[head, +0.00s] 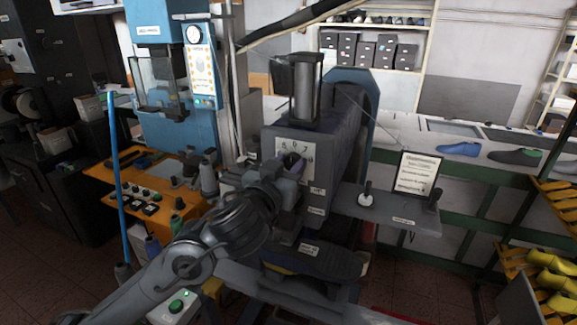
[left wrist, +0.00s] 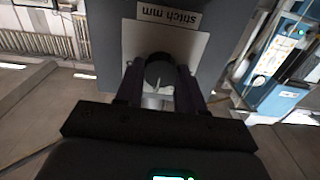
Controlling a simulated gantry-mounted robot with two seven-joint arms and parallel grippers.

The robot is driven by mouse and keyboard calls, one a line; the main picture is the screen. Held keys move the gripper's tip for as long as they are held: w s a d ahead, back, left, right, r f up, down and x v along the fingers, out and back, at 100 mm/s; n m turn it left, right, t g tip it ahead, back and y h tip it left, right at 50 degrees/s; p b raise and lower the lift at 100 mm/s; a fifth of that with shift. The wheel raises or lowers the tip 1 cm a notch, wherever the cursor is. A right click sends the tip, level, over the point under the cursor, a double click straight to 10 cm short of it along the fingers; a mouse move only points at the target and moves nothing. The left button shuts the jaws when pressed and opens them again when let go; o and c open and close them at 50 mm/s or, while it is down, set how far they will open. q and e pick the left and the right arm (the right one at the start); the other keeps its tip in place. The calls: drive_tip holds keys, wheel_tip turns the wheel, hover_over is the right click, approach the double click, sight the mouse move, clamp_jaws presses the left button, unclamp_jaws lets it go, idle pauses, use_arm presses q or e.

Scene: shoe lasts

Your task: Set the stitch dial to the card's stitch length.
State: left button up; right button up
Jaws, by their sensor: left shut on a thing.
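The stitch dial (left wrist: 159,72) is a dark round knob with a pale pointer mark, on a white plate. In the left wrist view the plate's label reads "stitch mm" upside down. In the head view the numbered plate (head: 297,146) is on the front of the grey machine, and the knob is mostly hidden by my gripper. My left gripper (head: 291,166) is shut on the dial, with one finger on each side of it in the left wrist view (left wrist: 159,88). The card (head: 417,174) stands framed on the machine's side shelf; its writing is too small to read. My right gripper is not in view.
The side shelf (head: 385,208) juts out right of the dial, with a small black-and-white lever (head: 366,193) on it. An orange bench (head: 125,185) with buttons and spools is at left. Shoe lasts (head: 458,149) lie on the bench at back right.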

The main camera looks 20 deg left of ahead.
use_arm(q)
drive_tip(key=m, duration=0.3)
drive_tip(key=m+b, duration=0.1)
drive_tip(key=m, duration=0.3)
drive_tip(key=shift+f+m, duration=0.1)
drive_tip(key=shift+m, duration=0.2)
drive_tip(key=m+b, duration=0.1)
drive_tip(key=m, duration=0.3)
drive_tip(key=shift+m+b, duration=0.45)
drive_tip(key=shift+m, duration=1.55)
drive_tip(key=o, duration=1)
drive_tip(key=shift+o, duration=0.2)
